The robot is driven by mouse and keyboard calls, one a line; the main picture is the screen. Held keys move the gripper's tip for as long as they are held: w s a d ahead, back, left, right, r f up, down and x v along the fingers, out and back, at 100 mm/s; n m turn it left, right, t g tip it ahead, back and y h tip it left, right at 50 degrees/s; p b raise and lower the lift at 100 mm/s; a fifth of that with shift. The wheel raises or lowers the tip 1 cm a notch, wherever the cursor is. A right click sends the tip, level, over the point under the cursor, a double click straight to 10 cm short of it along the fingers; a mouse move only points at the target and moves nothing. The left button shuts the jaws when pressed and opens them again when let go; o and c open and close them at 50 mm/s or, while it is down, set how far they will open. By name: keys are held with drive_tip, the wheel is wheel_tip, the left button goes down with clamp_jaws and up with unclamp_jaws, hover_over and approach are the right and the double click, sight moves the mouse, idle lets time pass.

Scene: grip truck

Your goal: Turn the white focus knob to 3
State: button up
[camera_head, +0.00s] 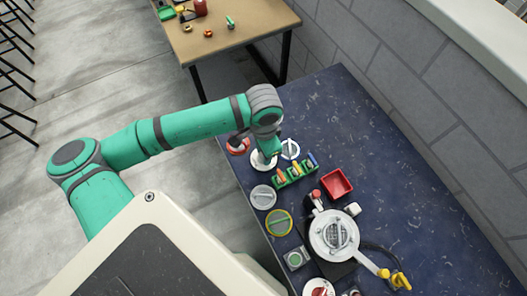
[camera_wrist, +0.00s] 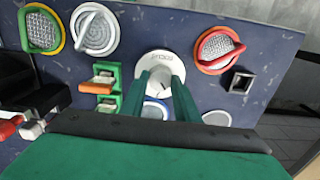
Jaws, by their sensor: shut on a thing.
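The white focus knob (camera_wrist: 158,62) is a round white dial with dark lettering that seems to read "FOCUS", upside down in the wrist view. In the head view its white rim (camera_head: 258,164) shows below my gripper (camera_head: 267,153). In the wrist view, the green fingers of my gripper (camera_wrist: 164,92) stand on both sides of the knob's raised grip and are shut on it. The fingers and palm hide part of the dial. I cannot read any number or the pointer's setting.
A red-rimmed knob (camera_wrist: 219,50), a grey knob (camera_head: 263,197) and a yellow-green knob (camera_head: 279,223) stand nearby. A green rack (camera_head: 284,184) with coloured pieces sits close on the right. A red tray (camera_head: 336,184) and a round metal device (camera_head: 335,236) are further off. The blue tabletop's far right is clear.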

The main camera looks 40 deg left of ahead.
drive_tip(key=m, duration=0.4)
drive_tip(key=shift+m, duration=0.4)
drive_tip(key=m, duration=0.9)
drive_tip(key=shift+m, duration=0.4)
drive_tip(key=m, duration=0.4)
drive_tip(key=shift+m, duration=0.4)
drive_tip(key=o, duration=1)
drive_tip(key=shift+o, duration=0.2)
